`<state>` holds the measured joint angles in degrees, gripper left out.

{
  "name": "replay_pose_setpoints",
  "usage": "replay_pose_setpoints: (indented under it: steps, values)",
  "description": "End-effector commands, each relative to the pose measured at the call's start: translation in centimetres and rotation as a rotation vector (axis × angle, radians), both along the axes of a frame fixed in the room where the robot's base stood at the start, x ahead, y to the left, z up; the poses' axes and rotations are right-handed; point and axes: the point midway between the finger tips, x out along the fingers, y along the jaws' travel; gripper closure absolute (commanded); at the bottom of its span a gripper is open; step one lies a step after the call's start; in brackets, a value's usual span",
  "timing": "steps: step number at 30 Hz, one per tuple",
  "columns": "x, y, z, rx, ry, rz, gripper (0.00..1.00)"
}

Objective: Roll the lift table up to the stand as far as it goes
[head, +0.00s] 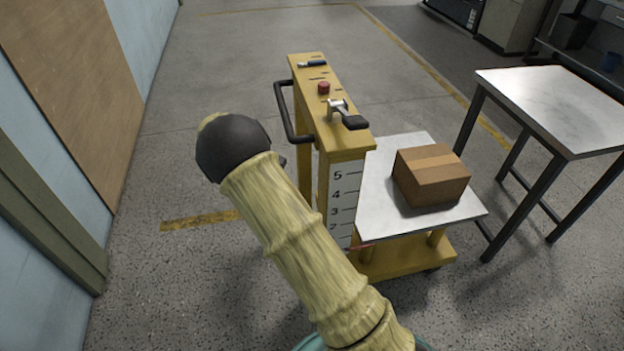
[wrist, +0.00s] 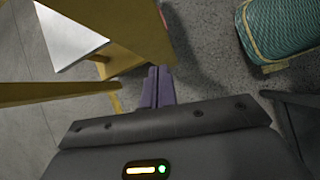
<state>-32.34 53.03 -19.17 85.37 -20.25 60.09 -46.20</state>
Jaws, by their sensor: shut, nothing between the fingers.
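The lift table (head: 345,150) has a yellow mast with a numbered scale, a black push handle (head: 288,112) on its left side, and a low white platform (head: 415,148). A cardboard box (head: 432,178) sits on the platform. The stand (head: 555,105), with a pale top and dark legs, is to the right. Its top is higher than the platform, and floor shows between the two. My gripper (wrist: 157,85) is shut and empty in the wrist view, beside yellow parts of the lift table (wrist: 130,35). In the head view my own arm hides it and part of the mast's base.
A wall with a brown panel (head: 70,80) runs along the left.

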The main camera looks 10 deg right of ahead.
Motion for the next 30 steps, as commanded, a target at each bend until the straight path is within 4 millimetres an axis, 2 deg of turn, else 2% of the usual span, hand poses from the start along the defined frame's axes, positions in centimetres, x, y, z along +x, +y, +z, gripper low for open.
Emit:
replay_pose_setpoints:
  steps: [1,6,16,23,30]
  values:
    - [0.7,1.1,1.2,-0.045,0.027,0.059,1.00]
    - [2.0,2.9,1.5,-0.143,0.088,0.174,1.00]
    - [2.2,3.0,1.3,-0.155,0.095,0.188,1.00]
    - [2.2,2.2,0.5,-0.156,0.096,0.186,1.00]
    - [2.1,-0.5,-2.1,-0.156,0.098,0.185,1.00]
